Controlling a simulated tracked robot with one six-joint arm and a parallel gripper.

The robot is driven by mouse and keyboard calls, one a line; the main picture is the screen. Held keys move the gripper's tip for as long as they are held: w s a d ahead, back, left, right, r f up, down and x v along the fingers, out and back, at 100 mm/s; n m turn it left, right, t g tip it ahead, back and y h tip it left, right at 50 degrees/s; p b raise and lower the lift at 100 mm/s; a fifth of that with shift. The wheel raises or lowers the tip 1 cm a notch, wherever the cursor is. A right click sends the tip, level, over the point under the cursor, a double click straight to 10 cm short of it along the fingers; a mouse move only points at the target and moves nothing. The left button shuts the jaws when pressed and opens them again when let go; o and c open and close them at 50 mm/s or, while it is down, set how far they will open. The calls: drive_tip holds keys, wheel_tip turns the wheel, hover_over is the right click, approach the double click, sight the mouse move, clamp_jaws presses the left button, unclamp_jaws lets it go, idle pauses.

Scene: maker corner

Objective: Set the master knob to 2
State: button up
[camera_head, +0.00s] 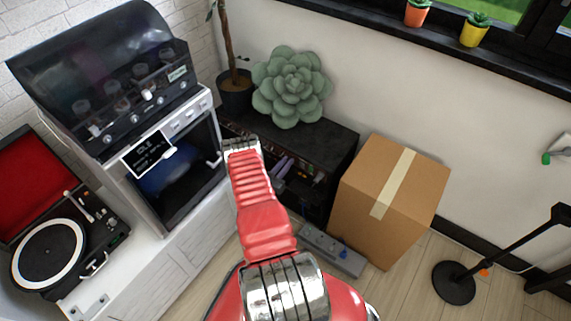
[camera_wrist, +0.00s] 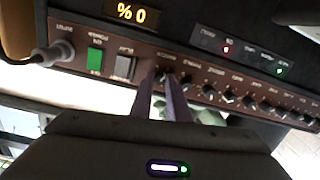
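The amplifier (camera_head: 325,150) is a black cabinet behind my arm in the head view. Its brown control panel (camera_wrist: 215,72) fills the upper wrist view, upside down, with a row of dark knobs. The knob nearest the grey switch (camera_wrist: 160,76), above a label that seems to read MASTER, is partly hidden by my fingertips. An orange display (camera_wrist: 131,13) shows 0 and a percent sign. My gripper (camera_wrist: 169,82) has its two purple-grey fingers close together at this knob; it also shows in the head view (camera_head: 283,166). Whether they grip the knob is unclear.
A green switch (camera_wrist: 95,58) and a plugged cable (camera_wrist: 45,55) sit left of the knobs. A cardboard box (camera_head: 385,200) stands right of the amplifier, and a grey pedal board (camera_head: 330,249) lies on the floor.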

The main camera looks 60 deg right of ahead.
clamp_jaws()
drive_tip(key=shift+m, duration=0.4)
drive_tip(key=m, duration=1.1)
drive_tip(key=shift+s+f, duration=0.1)
drive_tip(key=shift+f, duration=0.05)
idle(0.5)
drive_tip(key=shift+o, duration=1.2)
unclamp_jaws()
